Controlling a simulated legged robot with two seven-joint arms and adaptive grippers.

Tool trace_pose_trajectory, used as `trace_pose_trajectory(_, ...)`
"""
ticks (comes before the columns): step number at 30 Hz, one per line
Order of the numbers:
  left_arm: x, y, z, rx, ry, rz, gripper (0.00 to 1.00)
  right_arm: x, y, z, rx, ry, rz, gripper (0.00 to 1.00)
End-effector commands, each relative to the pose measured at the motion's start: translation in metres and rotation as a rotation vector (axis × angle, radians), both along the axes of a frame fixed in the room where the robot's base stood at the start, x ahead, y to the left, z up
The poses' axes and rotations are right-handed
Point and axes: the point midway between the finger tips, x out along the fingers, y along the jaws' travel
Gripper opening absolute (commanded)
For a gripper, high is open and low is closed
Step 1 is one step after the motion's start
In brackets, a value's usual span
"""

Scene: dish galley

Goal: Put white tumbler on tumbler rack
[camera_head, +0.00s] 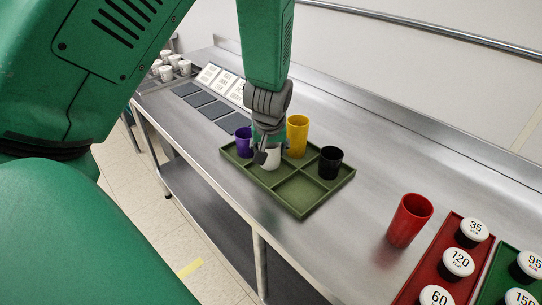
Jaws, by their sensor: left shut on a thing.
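The white tumbler (272,159) is at the green tumbler rack (296,211), over or in a compartment between the purple and yellow tumblers. My left gripper (264,150) comes down from above and is shut on the white tumbler. The fingers hide part of it, and I cannot tell whether its base touches the rack floor. The rack also holds a purple tumbler (244,141), a yellow tumbler (297,136) and a black tumbler (330,162). The front compartments look empty. My right gripper is not in view.
A red tumbler (409,220) stands on the steel counter (345,215) to the right. Beyond it are a red tray (455,221) and a green tray (513,258) with numbered white-topped pieces. Dark panels (200,98), cards and white cups (166,72) are at the far left.

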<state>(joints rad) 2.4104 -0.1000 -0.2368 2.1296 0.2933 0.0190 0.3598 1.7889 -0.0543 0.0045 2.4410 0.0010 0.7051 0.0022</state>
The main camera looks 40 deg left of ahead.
Motion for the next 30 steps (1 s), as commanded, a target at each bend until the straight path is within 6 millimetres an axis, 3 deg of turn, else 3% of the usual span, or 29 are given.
trace_pose_trajectory(5, 0.000, -0.001, -0.025, -0.001, 0.003, -0.001, 0.17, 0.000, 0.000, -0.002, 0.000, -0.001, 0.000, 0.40)
trace_pose_trajectory(6, 0.000, -0.001, -0.026, 0.000, 0.002, -0.001, 0.13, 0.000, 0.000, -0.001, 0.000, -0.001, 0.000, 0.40)
trace_pose_trajectory(15, 0.000, -0.001, -0.028, 0.000, 0.002, -0.001, 0.12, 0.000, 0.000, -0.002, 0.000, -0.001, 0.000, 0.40)
trace_pose_trajectory(16, 0.000, -0.001, -0.028, 0.000, 0.002, -0.001, 0.49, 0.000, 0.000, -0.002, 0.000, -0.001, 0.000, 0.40)
trace_pose_trajectory(18, 0.000, -0.001, -0.028, 0.000, 0.001, -0.001, 0.66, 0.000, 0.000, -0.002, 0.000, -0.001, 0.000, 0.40)
trace_pose_trajectory(30, -0.001, -0.002, -0.020, 0.000, 0.000, -0.001, 0.66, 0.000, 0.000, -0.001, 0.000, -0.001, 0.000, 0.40)
